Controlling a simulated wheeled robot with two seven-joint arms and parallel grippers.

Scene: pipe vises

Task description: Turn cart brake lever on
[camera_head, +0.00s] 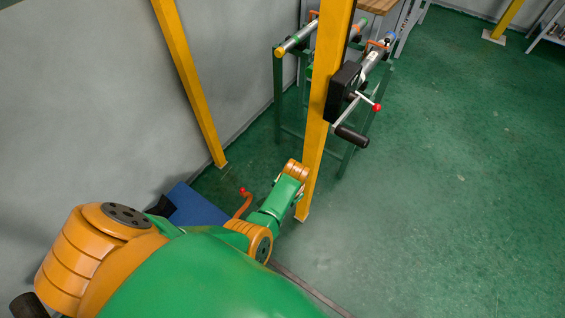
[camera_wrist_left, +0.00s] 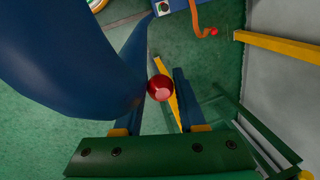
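An orange lever with a red ball tip (camera_head: 243,191) stands beside a blue body (camera_head: 197,207) low on the floor at centre left in the head view. The lever also shows at the top right of the wrist view (camera_wrist_left: 205,29), near a blue box (camera_wrist_left: 170,6) with a red button. My left arm reaches toward the yellow post in the head view, and its gripper is hidden there. In the wrist view my left gripper (camera_wrist_left: 160,88) has its blue fingers apart. A red ball shows between them; I cannot tell whether they touch it. My right gripper is not visible.
A second yellow post (camera_head: 190,80) is by the wall. The right floor is clear.

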